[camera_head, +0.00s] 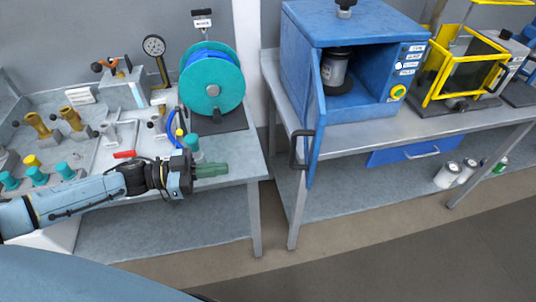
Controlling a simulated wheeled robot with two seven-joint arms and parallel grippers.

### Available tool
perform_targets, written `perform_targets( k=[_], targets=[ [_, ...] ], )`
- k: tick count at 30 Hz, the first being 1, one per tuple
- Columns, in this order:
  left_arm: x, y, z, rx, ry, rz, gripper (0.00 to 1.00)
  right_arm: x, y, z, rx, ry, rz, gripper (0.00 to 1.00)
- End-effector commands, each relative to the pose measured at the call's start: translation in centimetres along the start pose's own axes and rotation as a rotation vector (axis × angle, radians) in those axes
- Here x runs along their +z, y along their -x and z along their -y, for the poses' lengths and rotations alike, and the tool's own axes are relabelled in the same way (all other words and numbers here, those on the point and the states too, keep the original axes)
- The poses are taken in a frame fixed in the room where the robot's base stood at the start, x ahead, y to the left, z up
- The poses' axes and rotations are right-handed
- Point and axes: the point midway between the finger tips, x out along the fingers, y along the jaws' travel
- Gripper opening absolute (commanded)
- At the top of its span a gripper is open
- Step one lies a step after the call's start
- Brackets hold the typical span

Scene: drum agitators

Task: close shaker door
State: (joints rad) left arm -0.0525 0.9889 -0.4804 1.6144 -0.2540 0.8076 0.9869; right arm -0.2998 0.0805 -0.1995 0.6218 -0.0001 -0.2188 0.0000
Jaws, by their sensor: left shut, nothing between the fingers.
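The blue shaker (350,30) stands on the right bench, with its front opening facing me. Its blue door (315,128) stands open, swung out toward me on the left side of the opening. A dark handle (297,150) is on the door's left face. A grey can with a black lid (335,70) is inside the shaker. My left gripper (222,169) is shut and empty, over the front of the left bench. It points right and is apart from the door, to its left. My right gripper is not in view.
The left bench (240,148) carries a teal reel (212,82), a gauge (154,47) and several brass and teal fittings. A yellow-framed machine (466,68) stands right of the shaker. Several cans (447,175) are on the lower shelf. A gap separates the benches.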

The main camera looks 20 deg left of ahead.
Motion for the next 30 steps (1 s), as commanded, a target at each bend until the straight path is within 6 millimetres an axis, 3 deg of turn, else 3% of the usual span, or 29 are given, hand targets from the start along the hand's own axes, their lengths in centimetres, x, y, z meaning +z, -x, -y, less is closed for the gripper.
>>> perform_targets(
  k=[5,21,30],
  targets=[
    [-0.6,-1.8,-0.3,0.02,0.002,-0.008,0.0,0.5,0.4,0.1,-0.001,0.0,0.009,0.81],
    [-0.6,-12.2,-0.4,0.014,0.002,-0.006,0.0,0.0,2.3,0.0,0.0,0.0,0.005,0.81],
    [-0.4,-14.0,-0.4,0.014,0.002,-0.004,0.0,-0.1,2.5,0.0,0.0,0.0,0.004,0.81]
  ],
)
